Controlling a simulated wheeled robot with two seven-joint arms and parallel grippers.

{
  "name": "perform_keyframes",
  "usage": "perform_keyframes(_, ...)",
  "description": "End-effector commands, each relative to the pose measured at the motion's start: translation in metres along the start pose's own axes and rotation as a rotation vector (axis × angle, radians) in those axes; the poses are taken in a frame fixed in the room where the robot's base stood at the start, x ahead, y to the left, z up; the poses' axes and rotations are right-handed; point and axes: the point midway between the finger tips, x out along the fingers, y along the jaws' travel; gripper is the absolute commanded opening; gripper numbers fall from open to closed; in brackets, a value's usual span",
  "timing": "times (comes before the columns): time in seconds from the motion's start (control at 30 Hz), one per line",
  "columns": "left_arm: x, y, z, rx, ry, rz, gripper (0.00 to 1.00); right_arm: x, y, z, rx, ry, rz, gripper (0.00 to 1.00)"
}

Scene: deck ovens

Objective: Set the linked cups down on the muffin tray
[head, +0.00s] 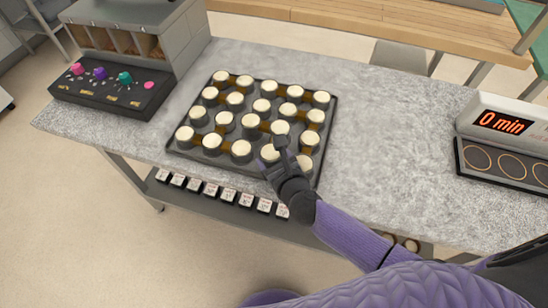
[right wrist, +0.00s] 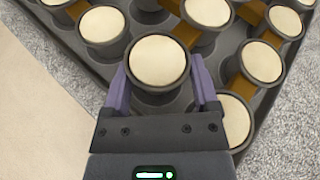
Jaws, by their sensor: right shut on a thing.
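The muffin tray (head: 172,148) is a dark square tray on the stone counter. Several dark cups with cream tops stand in rows on it, with brown links between some of them. My right gripper (head: 277,152) is over the tray's front right part. In the right wrist view its purple fingers (right wrist: 160,85) are on both sides of a cream-topped cup (right wrist: 158,62), shut on it. A brown link (right wrist: 186,36) shows just behind that cup; whether it joins it is unclear. The cup's base is partly hidden, so I cannot tell whether it touches the tray. My left gripper is not in view.
A grey dispenser with a dark panel of coloured knobs (head: 110,85) stands at the left. A device reading "0 min" (head: 502,123) stands at the right. Several labelled blocks (head: 210,190) sit on a shelf below. The counter (head: 395,140) right of the tray is clear.

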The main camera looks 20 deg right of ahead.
Motion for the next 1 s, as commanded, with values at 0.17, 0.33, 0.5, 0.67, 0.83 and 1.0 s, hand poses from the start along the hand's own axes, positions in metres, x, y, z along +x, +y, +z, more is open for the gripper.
perform_keyframes(0.17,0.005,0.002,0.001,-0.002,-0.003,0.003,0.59,0.002,0.001,-0.006,0.001,0.000,0.001,0.00)
perform_keyframes(0.33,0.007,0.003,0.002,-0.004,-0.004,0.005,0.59,0.004,0.002,-0.010,0.002,0.003,0.001,0.00)
perform_keyframes(0.5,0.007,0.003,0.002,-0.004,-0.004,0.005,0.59,0.003,0.003,-0.012,0.003,0.009,0.002,1.00)
perform_keyframes(0.67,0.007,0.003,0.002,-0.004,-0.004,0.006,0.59,0.003,0.003,-0.014,0.005,0.013,0.003,1.00)
perform_keyframes(0.83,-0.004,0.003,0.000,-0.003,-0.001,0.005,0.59,-0.003,0.001,-0.001,0.003,0.012,0.003,1.00)
perform_keyframes(1.0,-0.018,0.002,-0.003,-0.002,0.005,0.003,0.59,-0.040,0.000,0.002,0.003,0.010,0.003,1.00)
